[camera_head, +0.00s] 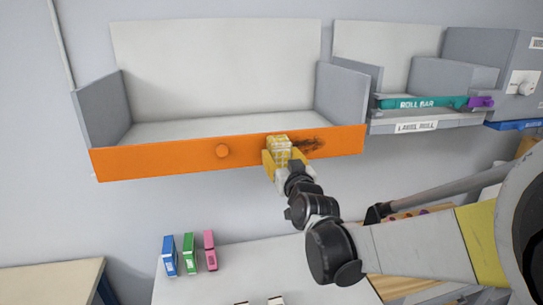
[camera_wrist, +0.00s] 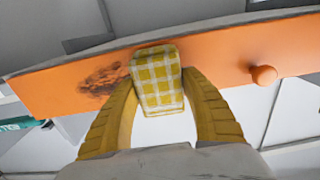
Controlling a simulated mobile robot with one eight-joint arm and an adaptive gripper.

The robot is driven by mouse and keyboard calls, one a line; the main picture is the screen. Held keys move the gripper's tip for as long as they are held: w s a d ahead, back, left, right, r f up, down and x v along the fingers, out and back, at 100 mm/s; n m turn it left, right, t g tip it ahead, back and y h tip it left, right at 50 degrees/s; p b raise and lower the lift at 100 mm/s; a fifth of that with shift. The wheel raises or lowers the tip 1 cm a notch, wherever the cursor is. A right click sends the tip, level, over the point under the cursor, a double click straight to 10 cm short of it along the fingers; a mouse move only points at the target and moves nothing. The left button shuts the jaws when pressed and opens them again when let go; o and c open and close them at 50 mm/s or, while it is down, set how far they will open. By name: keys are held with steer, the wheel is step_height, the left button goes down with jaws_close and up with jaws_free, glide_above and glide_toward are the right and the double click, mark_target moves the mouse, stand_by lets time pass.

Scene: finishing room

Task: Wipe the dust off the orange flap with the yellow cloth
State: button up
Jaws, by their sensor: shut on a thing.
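The orange flap (camera_head: 180,160) is the long front board of a grey wall shelf; it also crosses the wrist view (camera_wrist: 215,58). A dark smudge of dust (camera_head: 311,144) lies on its right part, and shows left of the cloth in the wrist view (camera_wrist: 103,80). My gripper (camera_head: 278,158) is shut on the yellow checked cloth (camera_wrist: 157,80), its yellow fingers on both sides of it. The cloth (camera_head: 279,142) is at the flap's face, just left of the smudge in the head view. I cannot tell whether it touches the flap.
A round orange knob (camera_head: 222,151) sticks out of the flap left of the cloth. A teal roll bar (camera_head: 420,103) is on the unit to the right. Blue, green and pink boxes (camera_head: 189,246) stand on the white table (camera_head: 240,265) below.

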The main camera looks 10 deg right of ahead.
mark_target(282, 158)
steer(key=shift+s+p, duration=0.35)
steer(key=shift+s, duration=2.6)
steer(key=s, duration=0.3)
steer(key=shift+w, duration=0.1)
steer(key=shift+w+b, duration=1)
steer(key=shift+w, duration=2.55)
steer(key=shift+w+b, duration=0.3)
steer(key=shift+w, duration=0.7)
steer(key=shift+s, duration=0.25)
steer(key=shift+s+p, duration=0.45)
steer(key=shift+s, duration=2.45)
